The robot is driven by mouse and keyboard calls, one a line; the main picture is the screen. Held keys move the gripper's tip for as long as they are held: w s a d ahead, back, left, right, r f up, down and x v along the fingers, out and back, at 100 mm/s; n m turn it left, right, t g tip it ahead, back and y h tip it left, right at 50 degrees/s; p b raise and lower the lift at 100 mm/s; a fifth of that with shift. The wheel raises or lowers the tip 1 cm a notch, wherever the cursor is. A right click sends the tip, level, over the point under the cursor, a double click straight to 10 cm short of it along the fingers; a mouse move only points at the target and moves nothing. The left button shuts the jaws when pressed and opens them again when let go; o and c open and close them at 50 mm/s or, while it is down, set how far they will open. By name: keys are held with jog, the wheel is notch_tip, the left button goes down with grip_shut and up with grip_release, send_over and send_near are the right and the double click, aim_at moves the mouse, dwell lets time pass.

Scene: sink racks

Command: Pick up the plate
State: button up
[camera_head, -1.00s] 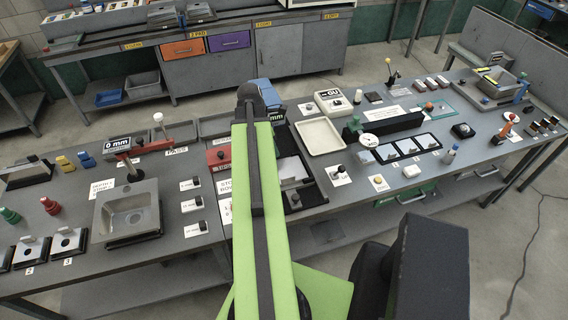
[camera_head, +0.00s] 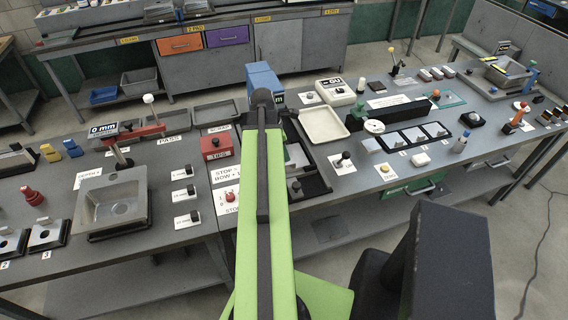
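Several flat pieces could be the plate, and I cannot tell which is meant. Light grey square plates (camera_head: 411,137) lie in a row in a black frame right of the middle. At the left, a square metal plate with a hole (camera_head: 46,235) sits on a black base. My green arm reaches forward over the bench, its dark end beside a blue block. The fingers of my gripper are hidden or out of frame, so I see neither their opening nor anything held. The arm covers part of a black tray (camera_head: 318,186).
A metal basin (camera_head: 112,203) stands at left, with a red lever tool (camera_head: 135,134) behind it. A red box (camera_head: 217,146) and blue block (camera_head: 263,77) stand near the arm. A cream tray (camera_head: 323,124) is right of it. Many small knobs crowd the bench.

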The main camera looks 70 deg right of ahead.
jog(key=b+x, duration=0.5)
jog(key=shift+s+a+f, duration=0.1)
jog(key=shift+a+f, duration=0.05)
jog(key=shift+f, duration=0.05)
jog(key=shift+r, duration=0.2)
grip_shut()
dwell(1.0)
